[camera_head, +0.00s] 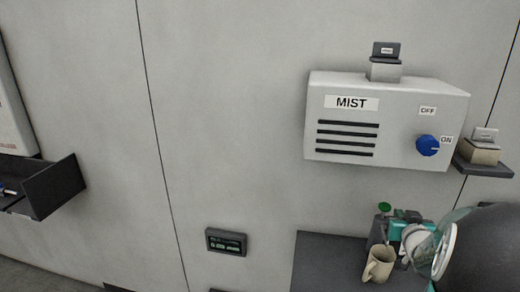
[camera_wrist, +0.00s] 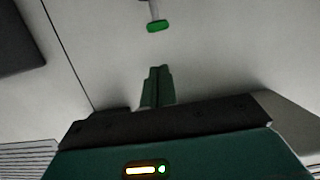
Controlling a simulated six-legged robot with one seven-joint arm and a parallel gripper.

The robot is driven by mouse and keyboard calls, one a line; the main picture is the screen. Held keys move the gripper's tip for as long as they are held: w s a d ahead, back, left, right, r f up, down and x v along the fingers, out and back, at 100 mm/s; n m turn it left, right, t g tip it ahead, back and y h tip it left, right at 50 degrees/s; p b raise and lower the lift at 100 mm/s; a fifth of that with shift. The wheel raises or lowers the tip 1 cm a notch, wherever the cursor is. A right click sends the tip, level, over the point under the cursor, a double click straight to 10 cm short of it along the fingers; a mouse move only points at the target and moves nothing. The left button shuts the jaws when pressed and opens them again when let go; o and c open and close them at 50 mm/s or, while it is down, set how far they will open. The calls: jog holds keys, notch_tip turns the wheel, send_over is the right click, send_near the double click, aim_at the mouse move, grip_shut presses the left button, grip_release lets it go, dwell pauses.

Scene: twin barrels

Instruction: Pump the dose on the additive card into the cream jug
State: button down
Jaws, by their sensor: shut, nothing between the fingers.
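The cream jug (camera_head: 379,264) stands upright on a dark counter at the lower right of the head view. A green pump head (camera_head: 384,207) shows just above and behind it; a green piece (camera_wrist: 157,26) on a pale stem, likely the same head, is at the top of the wrist view. My gripper (camera_wrist: 158,72) is shut and empty, its teal fingers below that green piece in the picture, with a visible gap. In the head view my teal wrist is right of the pump head. Small cards stand on the MIST box (camera_head: 386,50) and right shelf (camera_head: 485,134); their text is unreadable.
The white MIST box (camera_head: 340,140) on the wall has a blue knob (camera_head: 427,145) near ON. A small wall display (camera_head: 226,242) has unreadable green text. A dark open bin (camera_head: 55,188) is at the left. The counter (camera_head: 325,262) is bare left of the jug.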

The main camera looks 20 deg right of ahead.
jog(key=w+a+r+n+g+y, duration=0.1)
jog(key=a+r+g, duration=0.1)
jog(key=a, duration=0.9)
jog(key=a+r+n+g+y, duration=0.1)
jog(key=a+r+g, duration=0.15)
jog(key=a, duration=0.75)
jog(key=s+a+n+g+y, duration=0.1)
jog(key=s+a+n+y, duration=0.1)
jog(key=s+a, duration=0.4)
jog(key=s+a+n+g+y, duration=0.2)
jog(key=s+a, duration=0.4)
jog(key=a, duration=0.8)
jog(key=shift+s+f+y, duration=0.15)
jog(key=shift+f+y, duration=0.25)
jog(key=shift+y, duration=0.4)
